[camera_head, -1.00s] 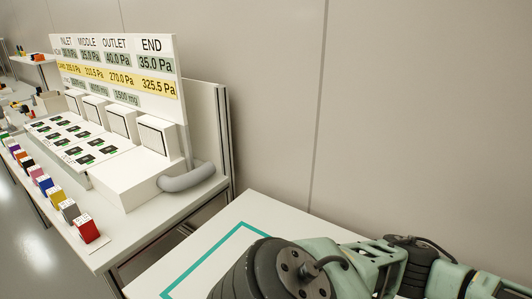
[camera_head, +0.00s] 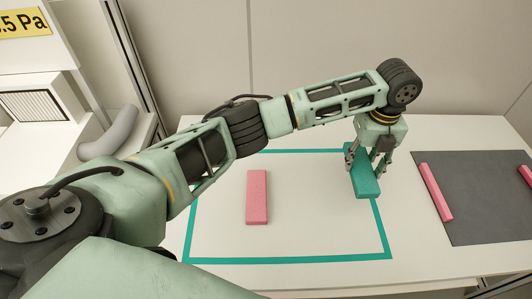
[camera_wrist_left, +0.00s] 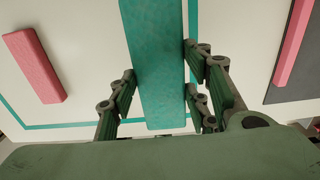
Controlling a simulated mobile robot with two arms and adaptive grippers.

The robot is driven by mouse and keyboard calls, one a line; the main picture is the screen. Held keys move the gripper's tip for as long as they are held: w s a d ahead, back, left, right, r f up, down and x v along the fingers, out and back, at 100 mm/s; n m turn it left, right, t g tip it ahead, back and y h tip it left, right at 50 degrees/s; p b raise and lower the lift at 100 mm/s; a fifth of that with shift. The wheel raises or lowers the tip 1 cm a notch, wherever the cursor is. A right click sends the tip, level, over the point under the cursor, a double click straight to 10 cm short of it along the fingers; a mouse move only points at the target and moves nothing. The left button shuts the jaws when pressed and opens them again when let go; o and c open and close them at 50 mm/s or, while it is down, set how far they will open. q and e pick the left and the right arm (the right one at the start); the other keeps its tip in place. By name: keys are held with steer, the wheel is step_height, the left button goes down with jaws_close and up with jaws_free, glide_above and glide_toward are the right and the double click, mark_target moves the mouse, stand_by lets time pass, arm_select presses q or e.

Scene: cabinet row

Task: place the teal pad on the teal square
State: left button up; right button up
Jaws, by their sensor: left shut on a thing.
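The teal pad (camera_head: 367,181) is an oblong block at the right side of the teal square (camera_head: 286,260), an outline on the white table. In the head view it overlaps the outline's right edge; whether it touches the table I cannot tell. In the left wrist view the teal pad (camera_wrist_left: 157,60) lies between the fingers of my left gripper (camera_wrist_left: 158,92), left of a teal line (camera_wrist_left: 193,75). My right gripper is not in view.
A pink block (camera_head: 257,197) lies inside the outline, left of the pad. A dark grey mat (camera_head: 480,190) with pink bars (camera_head: 436,192) lies to the right. A grey wall stands behind the table. White equipment with a grey pipe (camera_head: 110,134) stands at the left.

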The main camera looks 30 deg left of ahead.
arm_select(q)
steer(key=s+a+f, duration=0.2)
steer(key=s+a+f+p, duration=0.1)
steer(key=s+a+f, duration=0.1)
steer(key=a, duration=0.1)
steer(key=s+a+f+p, duration=0.1)
steer(key=s+a+f, duration=0.1)
steer(key=a, duration=0.1)
steer(key=shift+s+a+f, duration=0.2)
steer(key=shift+s+f, duration=0.1)
steer(key=shift+s, duration=0.05)
steer(key=shift+s+a+f, duration=0.15)
steer(key=shift+a, duration=0.05)
steer(key=shift+s+f, duration=0.1)
steer(key=shift+f, duration=0.45)
step_height(320, 180, down, 2)
steer(key=shift+f, duration=0.55)
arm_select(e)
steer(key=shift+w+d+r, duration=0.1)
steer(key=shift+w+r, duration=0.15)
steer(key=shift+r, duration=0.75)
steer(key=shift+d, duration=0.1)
